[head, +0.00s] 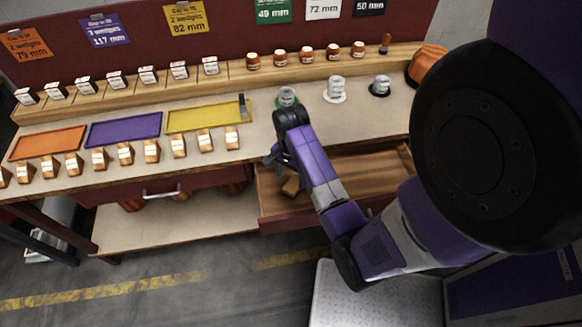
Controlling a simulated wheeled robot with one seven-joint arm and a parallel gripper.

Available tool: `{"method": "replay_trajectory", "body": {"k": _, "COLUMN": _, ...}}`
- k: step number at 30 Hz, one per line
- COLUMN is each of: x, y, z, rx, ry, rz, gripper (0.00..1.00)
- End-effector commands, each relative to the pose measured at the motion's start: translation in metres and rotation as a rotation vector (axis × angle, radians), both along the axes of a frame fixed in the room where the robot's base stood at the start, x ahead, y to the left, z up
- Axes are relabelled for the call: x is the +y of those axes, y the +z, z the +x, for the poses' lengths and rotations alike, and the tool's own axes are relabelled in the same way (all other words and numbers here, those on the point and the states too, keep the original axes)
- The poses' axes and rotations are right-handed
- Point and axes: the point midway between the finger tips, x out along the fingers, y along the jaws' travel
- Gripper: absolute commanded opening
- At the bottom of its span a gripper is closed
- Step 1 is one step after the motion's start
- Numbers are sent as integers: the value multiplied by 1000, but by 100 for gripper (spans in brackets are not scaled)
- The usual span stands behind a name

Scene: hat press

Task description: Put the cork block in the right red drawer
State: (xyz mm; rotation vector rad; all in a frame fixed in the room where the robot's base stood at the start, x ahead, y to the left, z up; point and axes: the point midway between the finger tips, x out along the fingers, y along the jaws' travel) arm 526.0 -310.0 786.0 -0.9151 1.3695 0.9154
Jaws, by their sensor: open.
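The right red drawer (375,172) is pulled out below the bench top, and its wooden inside shows. A small brown block (291,187), which looks like the cork block, shows within the drawer's outline near its left side. I cannot tell for sure that it rests on the drawer floor. My gripper (273,160) is open over the back left part of the drawer, near the bench's front edge, a little above and left of the block in the picture. My forearm hides the middle of the drawer.
The left red drawer (165,190) is shut. Orange (47,143), purple (124,129) and yellow (205,116) trays lie on the bench, with several wooden blocks along the front edge. An orange hat (428,64) sits at the right. A shelf (150,228) runs below.

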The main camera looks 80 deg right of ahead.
Motion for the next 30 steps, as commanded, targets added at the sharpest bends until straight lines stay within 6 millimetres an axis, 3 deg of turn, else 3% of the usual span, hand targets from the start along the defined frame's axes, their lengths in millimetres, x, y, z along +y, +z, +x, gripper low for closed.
{"method": "replay_trajectory", "body": {"k": 3, "x": -1, "y": 23, "z": 1, "rx": -2, "ry": 1, "rz": -3, "gripper": 64}}
{"method": "replay_trajectory", "body": {"k": 10, "x": -1, "y": 48, "z": 0, "rx": -1, "ry": 0, "rz": 0, "gripper": 64}}
{"method": "replay_trajectory", "body": {"k": 30, "x": 0, "y": 52, "z": 0, "rx": 0, "ry": 0, "rz": 0, "gripper": 64}}
